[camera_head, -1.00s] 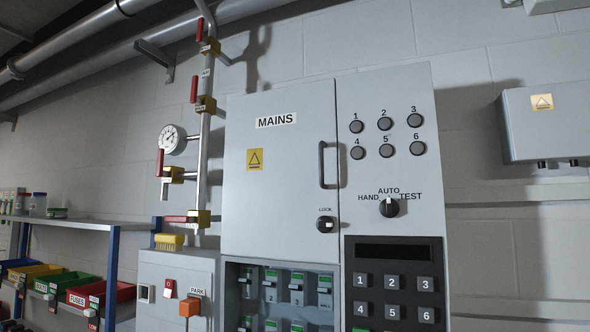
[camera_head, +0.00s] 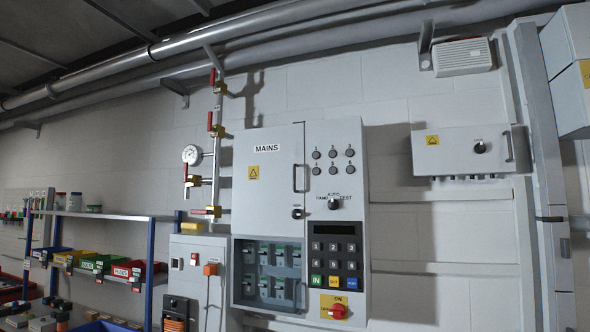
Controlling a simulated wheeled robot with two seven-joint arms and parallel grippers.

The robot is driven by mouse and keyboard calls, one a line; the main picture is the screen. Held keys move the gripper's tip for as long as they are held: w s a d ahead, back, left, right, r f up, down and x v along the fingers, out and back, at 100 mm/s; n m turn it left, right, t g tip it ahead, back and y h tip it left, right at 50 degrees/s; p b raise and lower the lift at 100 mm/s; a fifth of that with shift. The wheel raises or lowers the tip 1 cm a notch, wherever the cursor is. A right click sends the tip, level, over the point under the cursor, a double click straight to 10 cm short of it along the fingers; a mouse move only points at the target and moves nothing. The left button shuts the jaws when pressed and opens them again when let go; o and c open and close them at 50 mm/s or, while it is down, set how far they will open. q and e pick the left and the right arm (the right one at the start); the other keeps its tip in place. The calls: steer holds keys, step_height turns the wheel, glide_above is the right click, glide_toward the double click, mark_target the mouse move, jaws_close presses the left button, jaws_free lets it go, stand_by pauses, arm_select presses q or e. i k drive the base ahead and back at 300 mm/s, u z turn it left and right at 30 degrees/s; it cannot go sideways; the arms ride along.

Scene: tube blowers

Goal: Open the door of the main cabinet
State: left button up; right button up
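The main cabinet (camera_head: 287,215) is a grey wall unit in the middle of the view. Its door (camera_head: 267,192), labelled MAINS with a yellow warning sign, looks shut. A dark vertical handle (camera_head: 298,178) sits on the door's right side. A small black lock knob (camera_head: 297,213) is below the handle. Neither of my grippers is in view.
A smaller grey box (camera_head: 462,151) hangs on the wall to the right. Pipes with red-handled valves and a gauge (camera_head: 192,154) run left of the cabinet. A shelf (camera_head: 105,215) with coloured bins stands at the left. Nothing blocks the cabinet's front.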

mark_target(268, 183)
steer(key=z, duration=0.55)
steer(key=i, duration=0.6)
steer(key=z, duration=0.45)
